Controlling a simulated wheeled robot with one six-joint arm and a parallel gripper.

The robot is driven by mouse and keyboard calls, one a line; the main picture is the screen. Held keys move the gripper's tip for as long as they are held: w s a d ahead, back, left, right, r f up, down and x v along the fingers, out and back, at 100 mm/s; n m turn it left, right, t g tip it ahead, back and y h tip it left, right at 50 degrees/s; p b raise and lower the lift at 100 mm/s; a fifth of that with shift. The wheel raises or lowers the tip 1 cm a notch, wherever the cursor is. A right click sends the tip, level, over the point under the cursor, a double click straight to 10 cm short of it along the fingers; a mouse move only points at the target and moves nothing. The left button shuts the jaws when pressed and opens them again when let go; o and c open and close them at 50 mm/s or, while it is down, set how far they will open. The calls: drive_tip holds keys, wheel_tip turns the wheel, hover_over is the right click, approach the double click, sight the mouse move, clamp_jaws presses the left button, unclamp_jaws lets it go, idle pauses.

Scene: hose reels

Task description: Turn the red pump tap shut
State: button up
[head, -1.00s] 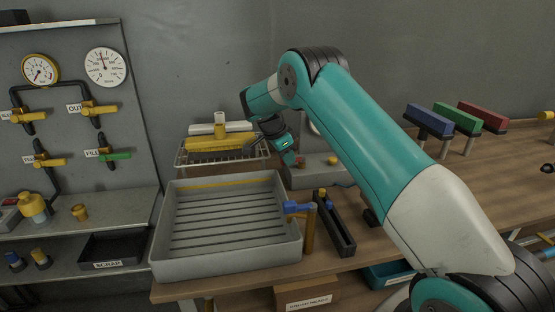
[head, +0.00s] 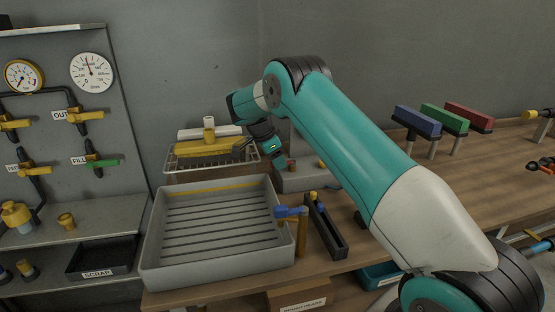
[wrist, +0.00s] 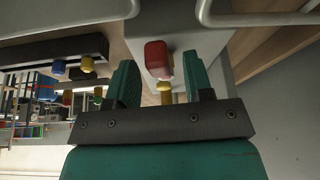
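A red tap handle (wrist: 158,60) shows in the wrist view against a pale grey body, between the ends of my fingers. A small yellow part and another red bit show just below it. My gripper (wrist: 160,68) is open, with a teal finger on each side of the red handle and gaps visible on both sides. In the head view my gripper (head: 281,157) points down at the grey pump box (head: 330,180) behind the tray. A bit of red (head: 291,163) shows by its fingertips there. Whether any finger touches the handle is not clear.
A large grey slatted tray (head: 147,250) is in front. A blue-handled tap (head: 291,211) and a narrow black holder (head: 325,232) stand at its right. A wire rack (head: 185,170) with yellow and white items is to the left of the gripper. Blue, green and red blocks (head: 444,119) stand at the right.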

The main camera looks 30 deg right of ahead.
drive_tip(key=p+v, duration=1)
drive_tip(key=v, duration=0.7)
drive_tip(key=shift+r, duration=0.2)
